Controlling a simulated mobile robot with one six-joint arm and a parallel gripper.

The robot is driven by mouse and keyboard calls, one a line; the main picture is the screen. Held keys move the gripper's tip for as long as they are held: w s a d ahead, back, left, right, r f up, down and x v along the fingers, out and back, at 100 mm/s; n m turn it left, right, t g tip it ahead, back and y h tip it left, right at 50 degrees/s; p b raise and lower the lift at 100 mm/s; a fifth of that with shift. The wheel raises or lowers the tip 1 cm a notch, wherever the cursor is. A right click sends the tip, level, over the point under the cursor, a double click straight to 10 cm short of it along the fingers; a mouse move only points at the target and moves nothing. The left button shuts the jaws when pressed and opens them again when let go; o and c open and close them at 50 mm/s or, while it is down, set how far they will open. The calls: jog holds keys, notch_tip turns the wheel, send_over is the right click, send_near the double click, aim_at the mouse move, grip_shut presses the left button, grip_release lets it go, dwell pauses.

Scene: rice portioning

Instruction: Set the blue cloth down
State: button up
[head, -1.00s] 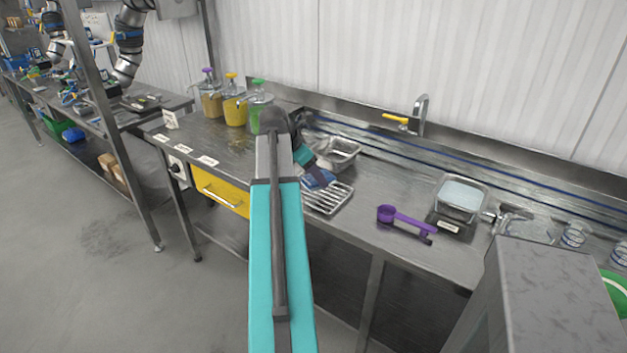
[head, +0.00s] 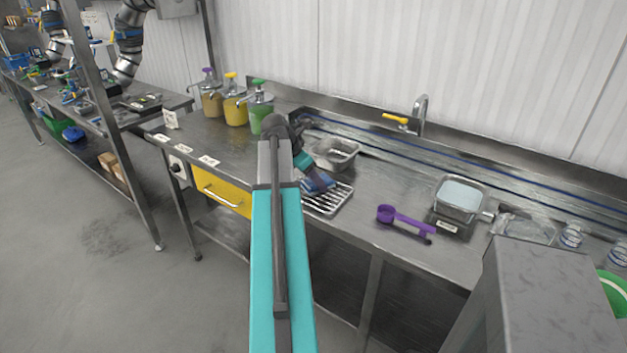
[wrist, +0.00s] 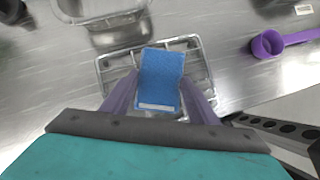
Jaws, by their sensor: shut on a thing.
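The blue cloth (wrist: 161,75) is between the two fingers of my gripper (wrist: 160,90) in the wrist view. My gripper is shut on it. The cloth is over a wire rack (wrist: 197,57) on the steel counter. I cannot tell whether the cloth touches the rack's bars. In the head view the cloth (head: 317,182) shows at the rack's (head: 330,203) back left part, partly hidden by my arm.
A steel pan (head: 338,152) stands just behind the rack. A purple scoop (head: 402,218) lies to the right, before a container on a scale (head: 460,196). Pump jars (head: 236,108) stand at the back left. Bare counter lies between rack and scoop.

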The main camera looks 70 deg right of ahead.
jog(key=shift+f, duration=0.45)
jog(key=shift+f, duration=0.1)
jog(key=o, duration=0.9)
jog(key=shift+o, duration=0.2)
jog(key=b+v, duration=0.1)
jog(key=v, duration=1.1)
